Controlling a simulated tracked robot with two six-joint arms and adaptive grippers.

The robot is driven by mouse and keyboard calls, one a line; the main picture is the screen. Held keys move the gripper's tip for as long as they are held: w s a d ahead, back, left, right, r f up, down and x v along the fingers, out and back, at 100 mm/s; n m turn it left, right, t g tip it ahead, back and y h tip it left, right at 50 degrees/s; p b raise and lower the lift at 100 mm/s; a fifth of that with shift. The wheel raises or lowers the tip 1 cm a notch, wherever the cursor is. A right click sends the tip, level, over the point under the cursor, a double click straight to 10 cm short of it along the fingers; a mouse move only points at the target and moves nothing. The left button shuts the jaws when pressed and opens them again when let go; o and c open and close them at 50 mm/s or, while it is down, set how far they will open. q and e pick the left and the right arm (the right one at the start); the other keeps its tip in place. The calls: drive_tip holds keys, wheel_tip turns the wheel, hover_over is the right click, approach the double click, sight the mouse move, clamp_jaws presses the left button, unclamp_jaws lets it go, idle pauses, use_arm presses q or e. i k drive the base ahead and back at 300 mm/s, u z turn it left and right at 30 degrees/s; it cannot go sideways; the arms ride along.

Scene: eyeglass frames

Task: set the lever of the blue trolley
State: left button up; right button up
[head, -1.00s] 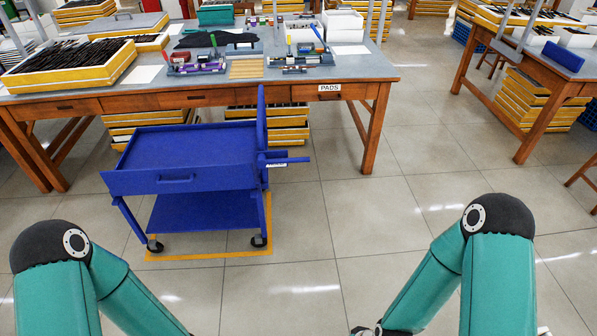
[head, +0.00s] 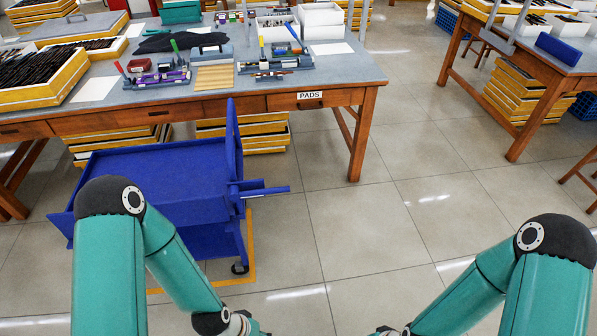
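The blue trolley (head: 185,185) stands on the floor at the left, in front of the workbench. Its tall blue end panel (head: 233,150) is on its right side. A blue bar that looks like the lever (head: 265,190) sticks out level to the right from this end. My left arm covers the trolley's front left part. Both my arms reach down to the bottom edge, where only their wrists show. The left wrist is below the trolley's right end, and the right wrist is farther right, both apart from the bar. The fingers of both grippers are out of the picture.
The workbench (head: 353,72), with a PADS label, stands behind the trolley and carries trays and tools. Yellow floor marking (head: 251,240) runs beside the trolley. Another table (head: 520,60) is at the right. The tiled floor (head: 370,225) right of the trolley is clear.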

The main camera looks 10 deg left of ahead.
sight(235, 194)
drive_tip(key=u, duration=0.1)
drive_tip(key=i, duration=0.95)
drive_tip(key=u, duration=0.4)
